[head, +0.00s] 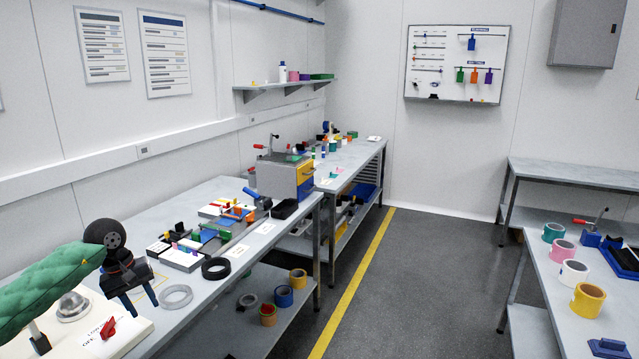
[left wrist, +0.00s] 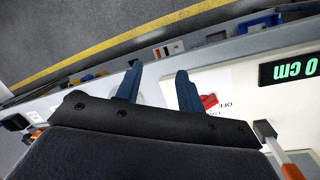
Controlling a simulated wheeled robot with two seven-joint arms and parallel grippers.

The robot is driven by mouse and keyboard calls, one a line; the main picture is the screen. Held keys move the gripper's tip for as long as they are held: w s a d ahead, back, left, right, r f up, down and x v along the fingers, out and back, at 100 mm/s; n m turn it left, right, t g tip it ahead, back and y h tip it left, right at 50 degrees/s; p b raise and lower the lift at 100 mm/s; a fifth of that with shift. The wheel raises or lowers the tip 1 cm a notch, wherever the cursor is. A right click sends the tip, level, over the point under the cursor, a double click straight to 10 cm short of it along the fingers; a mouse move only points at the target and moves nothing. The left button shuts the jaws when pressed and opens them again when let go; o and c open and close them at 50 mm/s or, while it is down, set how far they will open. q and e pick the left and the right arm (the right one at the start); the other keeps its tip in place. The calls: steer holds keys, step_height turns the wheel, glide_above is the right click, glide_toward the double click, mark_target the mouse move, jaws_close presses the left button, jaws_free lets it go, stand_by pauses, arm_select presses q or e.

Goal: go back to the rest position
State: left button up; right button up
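My left gripper (head: 143,300) is at the lower left in the head view, above the near end of the left bench (head: 215,265). In the left wrist view its two dark blue fingers (left wrist: 160,72) stand apart with nothing between them. It is open and empty, beside a white panel (head: 130,335) that carries a red switch (head: 108,328). The red switch also shows close to one finger in the left wrist view (left wrist: 208,100). My right gripper is in neither view.
Tape rolls (head: 587,300) stand on the right bench. The floor between the benches (head: 420,290) is clear.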

arm_select(q)
steer(key=d+f+n+t+h, duration=0.35)
steer(key=d+n+h, duration=0.3)
steer(key=d, duration=0.65)
steer(key=d+f+n+t+h, duration=0.3)
steer(key=d+f+n+h, duration=0.4)
steer(key=d, duration=0.6)
steer(key=s+a+f+m+t+y, duration=0.2)
steer(key=s+f+m+y, duration=0.25)
steer(key=f+m, duration=0.6)
steer(key=s+a+f+m+t+y, duration=0.1)
steer(key=s+f+m+y, duration=0.4)
steer(key=f+m, duration=0.55)
steer(key=s+a+f+m+t+y, duration=0.25)
steer(key=f+m+y, duration=0.5)
steer(key=m, duration=0.45)
steer(key=s+d+f+n+g, duration=0.2)
steer(key=s+f, duration=0.3)
steer(key=s, duration=0.4)
steer(key=s+d+f+n+g+h, duration=0.1)
steer(key=s+d+f+n+g, duration=0.2)
steer(key=s, duration=0.7)
steer(key=s+d+f+n+g, duration=0.3)
steer(key=s+f+n+g, duration=0.2)
steer(key=s+f, duration=0.3)
steer(key=shift+s+g+h, duration=0.35)
steer(key=shift+s+g, duration=0.15)
steer(key=shift+s, duration=0.5)
steer(key=shift+d+n, duration=0.1)
steer(key=shift+n, duration=0.15)
